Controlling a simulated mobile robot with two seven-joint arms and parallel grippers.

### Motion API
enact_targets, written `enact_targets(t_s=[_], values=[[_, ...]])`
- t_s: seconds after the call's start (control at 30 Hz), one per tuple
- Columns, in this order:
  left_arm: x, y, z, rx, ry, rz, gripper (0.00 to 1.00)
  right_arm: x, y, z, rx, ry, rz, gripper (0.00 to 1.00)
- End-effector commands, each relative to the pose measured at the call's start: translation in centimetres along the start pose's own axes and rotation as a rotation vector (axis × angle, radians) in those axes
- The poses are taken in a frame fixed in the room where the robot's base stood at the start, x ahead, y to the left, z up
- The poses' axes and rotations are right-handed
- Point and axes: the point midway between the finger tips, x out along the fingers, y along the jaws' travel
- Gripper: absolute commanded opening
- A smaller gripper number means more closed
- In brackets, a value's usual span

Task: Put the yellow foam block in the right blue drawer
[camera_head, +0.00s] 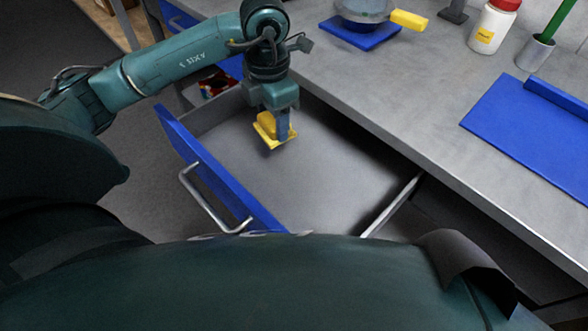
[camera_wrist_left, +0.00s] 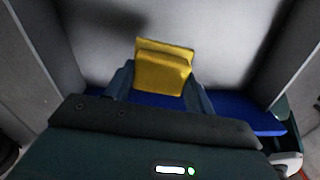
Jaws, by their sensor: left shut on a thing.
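The yellow foam block (camera_head: 268,127) is held in my left gripper (camera_head: 275,128), above the open blue-fronted drawer (camera_head: 235,190). The gripper is shut on the block and points down into the drawer area. In the left wrist view the yellow block (camera_wrist_left: 164,68) sits between the fingers, with the grey drawer floor (camera_wrist_left: 185,20) behind it. The drawer floor looks empty apart from shadow. I cannot tell whether the block touches the floor. My right gripper is not in view.
The grey worktop (camera_head: 420,80) lies right of the drawer. On it are a blue mat (camera_head: 530,125), a white bottle with a red cap (camera_head: 493,27), a cup (camera_head: 535,53) with a green stick, and a metal device (camera_head: 362,10) on a blue base. Another blue drawer front (camera_head: 180,18) is behind my arm.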

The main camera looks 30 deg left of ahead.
Motion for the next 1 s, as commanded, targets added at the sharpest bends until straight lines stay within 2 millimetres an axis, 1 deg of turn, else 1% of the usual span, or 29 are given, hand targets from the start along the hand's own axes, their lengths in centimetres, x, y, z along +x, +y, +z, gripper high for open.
enact_targets(t_s=[0.03, 0.1, 0.17, 0.23, 0.4, 0.5, 0.67, 0.9, 1.0], values=[[0.6, 0.1, -0.2, -0.066, 0.001, 0.000, 0.31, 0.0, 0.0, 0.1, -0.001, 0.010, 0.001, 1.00], [0.8, 0.2, -0.3, -0.135, 0.001, 0.001, 0.31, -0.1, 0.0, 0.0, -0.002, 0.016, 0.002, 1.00], [1.1, 0.2, -0.3, -0.173, 0.001, 0.001, 0.31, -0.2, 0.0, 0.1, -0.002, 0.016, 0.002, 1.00], [2.0, 0.2, -0.4, -0.196, 0.003, 0.000, 0.31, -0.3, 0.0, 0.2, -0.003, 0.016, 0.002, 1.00], [5.2, 0.2, -0.4, -0.202, 0.005, 0.000, 0.31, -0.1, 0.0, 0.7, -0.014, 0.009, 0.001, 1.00], [6.6, 0.2, -0.4, -0.200, 0.003, 0.001, 0.31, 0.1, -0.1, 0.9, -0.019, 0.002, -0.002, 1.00], [7.7, 0.2, -0.4, -0.199, 0.001, 0.001, 0.31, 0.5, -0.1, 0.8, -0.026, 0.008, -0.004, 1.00], [10.8, 0.2, -0.4, -0.197, 0.002, 0.000, 0.31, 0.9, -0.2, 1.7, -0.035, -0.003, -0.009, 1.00], [10.9, 0.2, -0.3, -0.197, 0.000, 0.002, 0.31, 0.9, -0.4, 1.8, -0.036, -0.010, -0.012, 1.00]])
